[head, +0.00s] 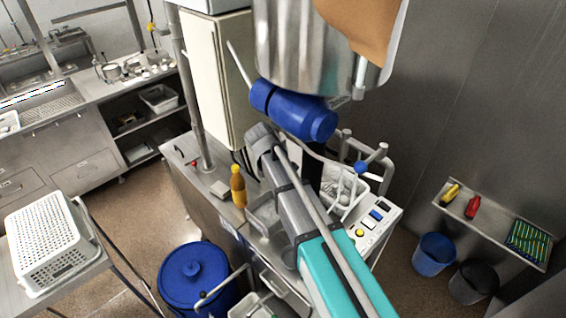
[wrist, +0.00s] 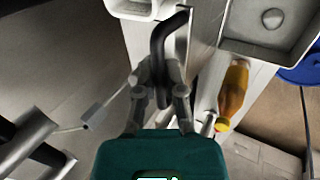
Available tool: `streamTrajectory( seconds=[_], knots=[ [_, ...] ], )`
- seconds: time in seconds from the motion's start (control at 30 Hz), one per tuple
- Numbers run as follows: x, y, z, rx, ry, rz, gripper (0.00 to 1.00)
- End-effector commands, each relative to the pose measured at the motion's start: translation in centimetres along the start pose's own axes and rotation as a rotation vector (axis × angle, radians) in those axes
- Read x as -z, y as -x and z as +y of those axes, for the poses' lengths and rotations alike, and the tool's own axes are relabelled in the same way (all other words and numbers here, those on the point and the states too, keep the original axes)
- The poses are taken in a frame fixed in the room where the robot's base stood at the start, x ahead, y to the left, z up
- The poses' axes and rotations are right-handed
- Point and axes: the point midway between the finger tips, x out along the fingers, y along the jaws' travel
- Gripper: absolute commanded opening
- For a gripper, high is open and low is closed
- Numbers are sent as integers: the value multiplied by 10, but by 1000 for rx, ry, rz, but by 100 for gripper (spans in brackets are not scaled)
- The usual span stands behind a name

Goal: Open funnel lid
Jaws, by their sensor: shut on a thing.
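A large shiny metal vessel (head: 285,45), which looks like the funnel, hangs at the top of the head view. A brown surface (head: 360,22) shows at its upper right. Its top is cut off, so I cannot tell the state of a lid. In the wrist view, my gripper (wrist: 161,95) is shut on a dark bent handle (wrist: 168,38). The handle rises between the grey fingers and bends to the right at its top. What the handle is fixed to is unclear. In the head view I cannot make out the fingertips or the handle.
A blue cylinder (head: 300,113) sits under the vessel. An orange bottle (head: 238,187) stands by the metal cabinet; it also shows in the wrist view (wrist: 234,92). A blue lidded bin (head: 193,270) and a white perforated basket (head: 45,240) are at lower left. Bins stand at right.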

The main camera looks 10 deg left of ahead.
Motion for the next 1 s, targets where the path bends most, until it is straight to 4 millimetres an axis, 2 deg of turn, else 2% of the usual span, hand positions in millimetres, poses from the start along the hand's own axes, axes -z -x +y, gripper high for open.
streamTrajectory(
  seconds=[0.1, 0.13, 0.3, 0.33, 1.0],
  knots=[
    [0, 1, -2, 1, 4, 0, 0],
    [0, 1, -2, 1, 4, 0, 14],
    [1, 2, -4, 1, 5, 1, 46],
    [1, 2, -4, 1, 5, 1, 48],
    [4, 2, -3, 2, 8, 15, 48]
  ],
)
